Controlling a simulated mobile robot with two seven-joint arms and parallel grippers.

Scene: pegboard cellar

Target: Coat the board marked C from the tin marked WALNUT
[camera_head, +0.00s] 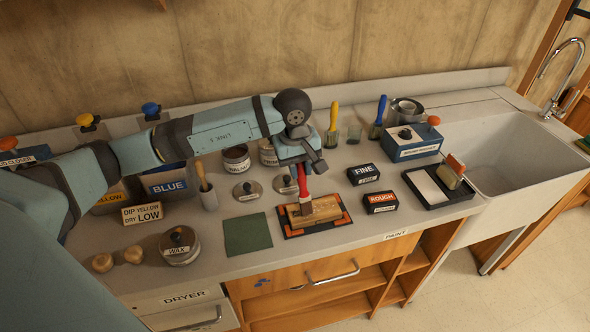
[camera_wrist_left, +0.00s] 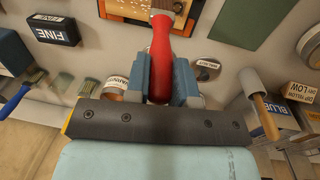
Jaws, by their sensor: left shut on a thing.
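My left gripper (camera_head: 301,164) is shut on the red handle of a brush (camera_head: 303,186). In the left wrist view the red brush (camera_wrist_left: 161,48) sits between the two grey-blue fingers. The brush points down at a brown wooden board (camera_head: 326,213) on a dark mat with orange corners; I cannot tell whether the bristles touch it. No letter C is readable on the board. The open tin that appears marked WALNUT (camera_head: 237,160) stands behind and left of the board. My right gripper is not in view.
A second tin (camera_head: 268,152) stands beside the walnut one, with two lids in front. FINE (camera_head: 363,174) and ROUGH (camera_head: 380,202) boxes are right of the board. A green cloth (camera_head: 247,233) and WAX tin (camera_head: 180,246) lie left. A sink (camera_head: 513,155) is at far right.

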